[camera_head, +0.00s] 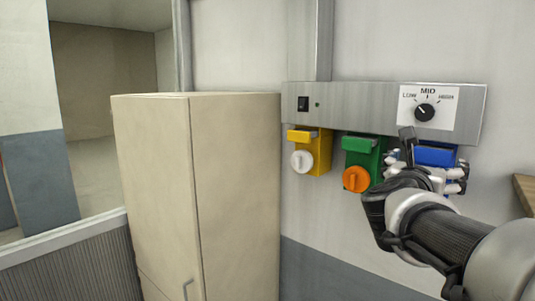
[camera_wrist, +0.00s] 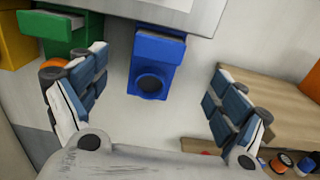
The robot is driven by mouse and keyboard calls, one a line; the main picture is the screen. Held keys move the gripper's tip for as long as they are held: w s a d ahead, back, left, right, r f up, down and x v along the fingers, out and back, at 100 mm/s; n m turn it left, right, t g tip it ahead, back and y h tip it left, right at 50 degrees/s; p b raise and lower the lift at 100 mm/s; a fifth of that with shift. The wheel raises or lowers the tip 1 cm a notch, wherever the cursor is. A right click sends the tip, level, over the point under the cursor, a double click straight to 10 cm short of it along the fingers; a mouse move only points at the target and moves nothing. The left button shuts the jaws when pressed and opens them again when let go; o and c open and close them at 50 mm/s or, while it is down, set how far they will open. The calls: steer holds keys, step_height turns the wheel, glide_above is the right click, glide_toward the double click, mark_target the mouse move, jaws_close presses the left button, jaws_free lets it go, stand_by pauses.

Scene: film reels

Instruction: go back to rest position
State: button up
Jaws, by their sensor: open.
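My gripper (camera_head: 428,176) is raised in front of the blue holder (camera_head: 436,155) under the metal wall panel. In the wrist view my gripper (camera_wrist: 157,78) is open and empty, its two padded fingers wide apart. The blue holder (camera_wrist: 158,50) shows between them, with a round blue fitting with a dark centre at its front. I cannot tell how far the fingers are from it.
The metal panel (camera_head: 360,108) carries a switch and a dial. A green holder (camera_head: 358,145) has an orange reel (camera_head: 355,179); a yellow holder (camera_head: 322,155) has a white reel (camera_head: 302,160). A beige cabinet (camera_head: 235,190) stands left. A wooden surface (camera_wrist: 262,105) is right.

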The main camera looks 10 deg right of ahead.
steer(key=s+a+f+n+t+y+b, duration=0.1)
steer(key=a+f+n+y+b, duration=0.45)
steer(key=a+f+n, duration=0.5)
steer(key=s+a+f+n+t+y+b, duration=0.1)
steer(key=a+f+n+y+b, duration=0.3)
steer(key=a+f+n+y, duration=0.65)
steer(key=s+a+f+n+g+h+b, duration=0.1)
steer(key=s+a+f+n+g+b, duration=0.2)
steer(key=s+f+n, duration=0.8)
steer(key=s+a+f+n+g+h+b, duration=0.1)
steer(key=s+a+f+n+g+b, duration=0.2)
steer(key=s+f+n+g, duration=0.3)
steer(key=s+f+n+b, duration=0.1)
steer(key=s+f+n, duration=0.3)
steer(key=f+n, duration=0.3)
steer(key=shift+s+n, duration=0.4)
steer(key=shift+n, duration=0.1)
